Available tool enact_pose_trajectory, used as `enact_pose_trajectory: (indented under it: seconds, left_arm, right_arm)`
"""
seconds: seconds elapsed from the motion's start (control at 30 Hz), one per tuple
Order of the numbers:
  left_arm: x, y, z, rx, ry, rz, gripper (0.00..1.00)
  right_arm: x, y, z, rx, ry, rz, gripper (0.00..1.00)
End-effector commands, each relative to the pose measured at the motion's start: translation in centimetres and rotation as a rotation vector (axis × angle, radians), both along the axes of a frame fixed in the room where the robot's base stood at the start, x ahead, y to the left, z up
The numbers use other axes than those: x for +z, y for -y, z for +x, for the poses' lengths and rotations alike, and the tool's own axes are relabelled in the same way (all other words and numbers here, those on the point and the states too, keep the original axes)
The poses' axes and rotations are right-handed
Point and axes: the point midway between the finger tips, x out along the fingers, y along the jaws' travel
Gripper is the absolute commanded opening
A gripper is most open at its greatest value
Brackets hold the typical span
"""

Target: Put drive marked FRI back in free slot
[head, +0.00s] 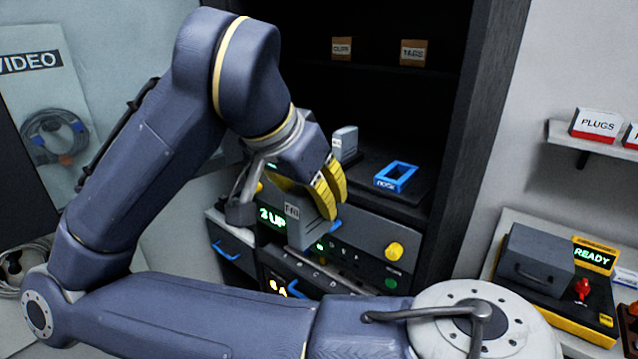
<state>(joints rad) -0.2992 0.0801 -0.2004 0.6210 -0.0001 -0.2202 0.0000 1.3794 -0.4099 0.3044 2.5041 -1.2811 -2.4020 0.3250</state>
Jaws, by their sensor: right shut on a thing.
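The drive marked FRI (299,226) is a grey block, held upright in front of the rack unit. My right gripper (325,190), with yellow fingers, is shut on its upper part. The drive's lower end is close to the front of the unit (368,232), which shows a green "3 UP" display; I cannot tell whether they touch. I cannot tell which slot is free. My left gripper is out of view.
Another grey drive (345,141) stands on the shelf behind my gripper. A blue open frame (396,176) lies to its right. At right are a "READY" device (594,256) and a shelf with PLUGS boxes (594,125).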

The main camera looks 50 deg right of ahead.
Motion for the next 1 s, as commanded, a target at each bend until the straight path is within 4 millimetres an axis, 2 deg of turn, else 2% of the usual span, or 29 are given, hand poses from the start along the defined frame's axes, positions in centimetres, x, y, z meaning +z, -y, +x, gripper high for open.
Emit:
enact_pose_trajectory:
  seconds: [0.7, 1.0]
  left_arm:
    - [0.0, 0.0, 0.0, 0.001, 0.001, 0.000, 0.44]
    - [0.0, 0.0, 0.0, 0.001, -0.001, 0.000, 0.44]
  right_arm:
    - [3.0, 0.0, 0.0, 0.001, 0.001, -0.001, 0.00]
    - [3.2, 0.0, 0.0, 0.000, 0.000, -0.001, 0.00]
